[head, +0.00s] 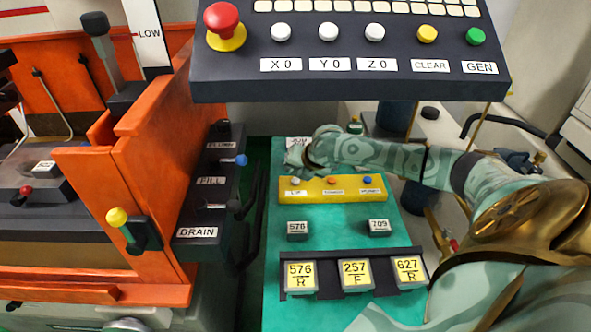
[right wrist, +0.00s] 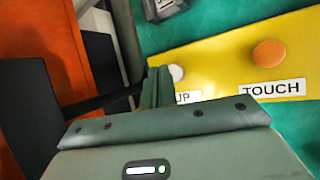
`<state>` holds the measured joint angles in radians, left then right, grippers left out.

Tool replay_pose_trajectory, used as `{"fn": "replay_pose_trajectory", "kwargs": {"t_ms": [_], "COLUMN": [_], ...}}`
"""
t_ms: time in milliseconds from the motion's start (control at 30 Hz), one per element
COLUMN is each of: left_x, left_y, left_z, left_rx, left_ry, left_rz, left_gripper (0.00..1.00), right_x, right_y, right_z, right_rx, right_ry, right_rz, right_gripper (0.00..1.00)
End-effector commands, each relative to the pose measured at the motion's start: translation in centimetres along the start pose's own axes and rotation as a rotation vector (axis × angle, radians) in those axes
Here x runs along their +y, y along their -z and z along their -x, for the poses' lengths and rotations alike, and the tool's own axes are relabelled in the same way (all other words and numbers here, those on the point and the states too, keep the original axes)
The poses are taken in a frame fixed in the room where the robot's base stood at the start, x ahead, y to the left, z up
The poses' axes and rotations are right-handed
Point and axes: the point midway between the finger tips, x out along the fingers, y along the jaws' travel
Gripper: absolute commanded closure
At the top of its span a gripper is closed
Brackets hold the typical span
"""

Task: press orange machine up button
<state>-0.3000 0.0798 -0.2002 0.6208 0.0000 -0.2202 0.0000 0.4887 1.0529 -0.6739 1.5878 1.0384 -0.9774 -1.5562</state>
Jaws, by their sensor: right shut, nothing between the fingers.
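A yellow panel (head: 345,195) on the green surface carries a row of three buttons. The white up button (head: 296,180) is at its left end, above the UP label (head: 295,193); an orange button (head: 331,181) is in the middle and a blue one at the right. My right gripper (head: 297,158) is over the panel's left end, shut and empty. In the right wrist view its closed fingers (right wrist: 157,88) are beside the white button (right wrist: 176,73) and hide part of it; I cannot tell whether they touch. My left gripper is not in view.
The orange machine (head: 120,190) stands at the left, with levers beside the FILL and DRAIN labels. A dark console (head: 350,75) with a red knob (head: 222,22) overhangs the back. Numbered blocks (head: 356,276) sit in a dark rack in front of the yellow panel.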

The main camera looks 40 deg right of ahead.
Motion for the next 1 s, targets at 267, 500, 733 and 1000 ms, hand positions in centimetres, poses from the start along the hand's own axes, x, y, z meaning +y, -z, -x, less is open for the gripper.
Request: {"fn": "replay_pose_trajectory", "kwargs": {"t_ms": [267, 500, 733, 1000], "left_x": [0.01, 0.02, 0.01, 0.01], "left_y": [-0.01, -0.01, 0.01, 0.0], "left_z": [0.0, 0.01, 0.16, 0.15], "left_rx": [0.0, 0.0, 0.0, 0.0], "left_ry": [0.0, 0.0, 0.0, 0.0], "left_rz": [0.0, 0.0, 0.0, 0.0], "left_gripper": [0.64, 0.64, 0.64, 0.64], "right_x": [0.0, -0.02, -0.3, -0.36], "right_y": [0.0, 0.02, 0.31, 0.37], "right_z": [0.0, -0.03, -0.52, -0.64], "right_rx": [0.0, 0.0, 0.001, 0.0], "right_ry": [0.0, 0.0, 0.0, 0.0], "right_rz": [0.0, 0.0, -0.001, 0.0], "right_gripper": [1.0, 1.0, 1.0, 1.0]}}
